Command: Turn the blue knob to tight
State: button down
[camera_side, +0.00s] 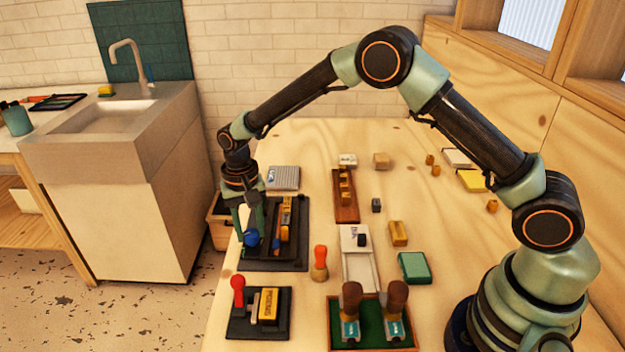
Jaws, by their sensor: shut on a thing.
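The blue knob (251,238) is at the left side of a dark device (290,250) near the table's left edge. The device has a slanted dark frame with yellow and orange parts inside. My gripper (250,228) points down from above and is shut on the blue knob. The fingers cover part of the knob, so I cannot tell which way it is turned or read any marking for tight.
A red-handled press with a yellow block (268,306) stands in front. A red-topped stamp (320,262), a white tray (358,265) and a green tray with two brown-handled tools (371,325) lie to the right. Small blocks stand behind. Bare table shows at right.

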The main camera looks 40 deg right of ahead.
aim_at(249, 231)
jog(key=shift+a, duration=0.2)
jog(key=shift+c, duration=2.2)
grip_release()
jog(key=shift+d, duration=0.1)
notch_tip(249, 231, up, 12)
jog(key=shift+w, duration=0.1)
